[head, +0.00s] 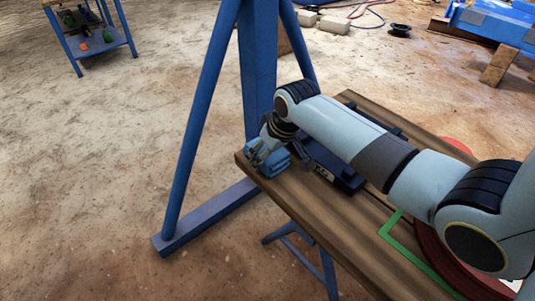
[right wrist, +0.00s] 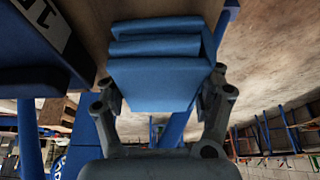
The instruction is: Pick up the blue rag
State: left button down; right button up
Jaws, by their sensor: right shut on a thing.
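The blue rag (head: 276,164) is a folded light-blue cloth at the far left corner of the wooden table (head: 305,195). My right gripper (head: 264,154) is at it in the head view. In the right wrist view the folded rag (right wrist: 160,70) fills the space between the fingers of my right gripper (right wrist: 160,100), which are shut on its sides. Whether the rag still touches the tabletop I cannot tell. My left gripper does not show in either view.
A dark blue box (head: 335,168) with a white label lies beside the rag on the table, partly under my right arm. A green square outline (head: 400,240) and a red round thing (head: 440,250) are nearer. A blue steel frame (head: 258,70) stands just behind the table corner.

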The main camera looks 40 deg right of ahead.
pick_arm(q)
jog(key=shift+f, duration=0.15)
pick_arm(e)
jog(key=shift+s, duration=0.1)
